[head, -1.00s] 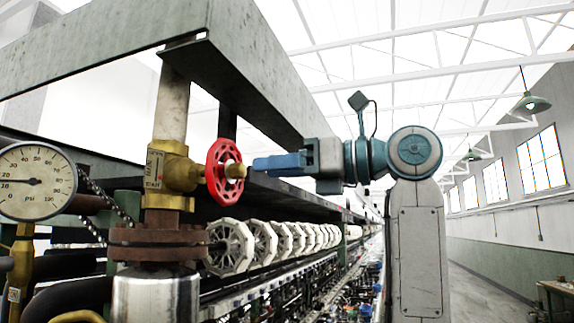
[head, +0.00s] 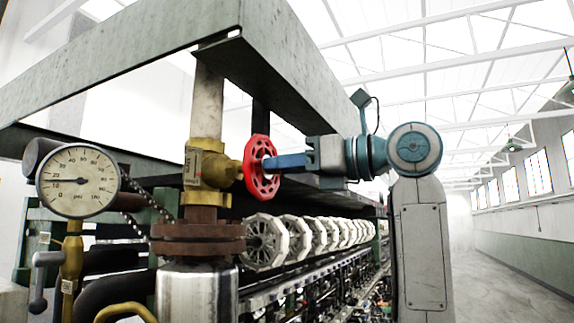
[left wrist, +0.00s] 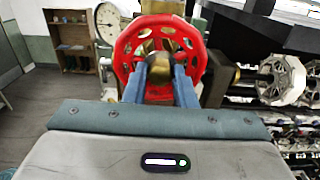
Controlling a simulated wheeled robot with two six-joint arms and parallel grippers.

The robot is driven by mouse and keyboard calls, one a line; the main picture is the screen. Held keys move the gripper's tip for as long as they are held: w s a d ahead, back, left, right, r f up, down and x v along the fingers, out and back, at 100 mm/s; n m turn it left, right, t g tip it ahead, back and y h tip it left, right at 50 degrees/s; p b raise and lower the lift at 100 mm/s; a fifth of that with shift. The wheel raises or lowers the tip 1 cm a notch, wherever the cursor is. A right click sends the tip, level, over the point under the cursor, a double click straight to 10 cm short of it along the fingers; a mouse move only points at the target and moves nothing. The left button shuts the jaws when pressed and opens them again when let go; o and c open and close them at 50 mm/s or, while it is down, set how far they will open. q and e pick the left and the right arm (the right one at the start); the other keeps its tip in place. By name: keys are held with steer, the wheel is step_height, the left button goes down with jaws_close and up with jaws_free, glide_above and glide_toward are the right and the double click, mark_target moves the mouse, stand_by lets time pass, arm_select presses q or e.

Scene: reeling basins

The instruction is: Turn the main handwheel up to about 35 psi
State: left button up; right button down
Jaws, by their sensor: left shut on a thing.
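The red main handwheel (head: 259,179) stands upright on the side of a brass valve (head: 202,168) on a vertical pipe. My left gripper (head: 268,163) comes at its face from the right of the head view. In the left wrist view, its two blue fingers (left wrist: 160,72) lie on either side of the brass hub (left wrist: 160,68) at the centre of the red wheel (left wrist: 128,48), and it is shut on the hub. The round psi gauge (head: 78,203) is left of the valve, its needle pointing left near the 20 mark. My right gripper is not in view.
A grey-green beam (head: 110,75) runs above the valve. A row of pale reels (head: 265,242) stretches away behind the wheel. Dark pipes and a rusty flange (head: 197,238) sit below the valve. The aisle floor (head: 505,265) at the right is clear.

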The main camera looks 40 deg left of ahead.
arm_select(q)
steer(key=n, duration=2.8)
steer(key=shift+n, duration=0.4)
steer(key=o, duration=0.9)
steer(key=shift+c, duration=0.2)
steer(key=shift+a, duration=0.15)
steer(key=c, duration=0.8)
steer(key=n, duration=0.4)
